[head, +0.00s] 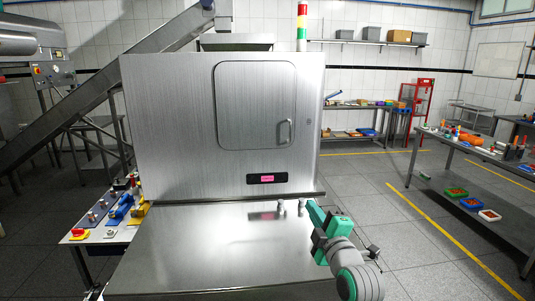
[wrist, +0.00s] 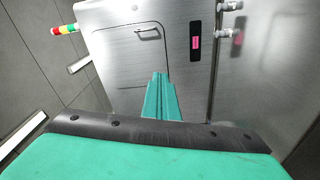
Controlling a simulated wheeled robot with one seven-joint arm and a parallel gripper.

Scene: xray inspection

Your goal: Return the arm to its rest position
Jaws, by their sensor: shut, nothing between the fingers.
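My gripper (head: 314,206) is green and black and is at the right edge of the steel table in the head view. In the wrist view its green fingers (wrist: 160,80) are together with nothing between them. My grey arm runs down from it toward the lower right. The fingers point toward the steel inspection machine (head: 165,120), whose door (head: 255,105) is closed. The machine's front also fills much of the wrist view (wrist: 110,22). I cannot tell the exact gap between the fingertips and the machine.
The steel table (head: 200,250) in front of the machine is bare except for small metal knobs (head: 281,204) near its back right. A side table with coloured tools (head: 125,208) stands at left. A workbench (head: 460,150) stands at right, with open floor (head: 400,245) before it.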

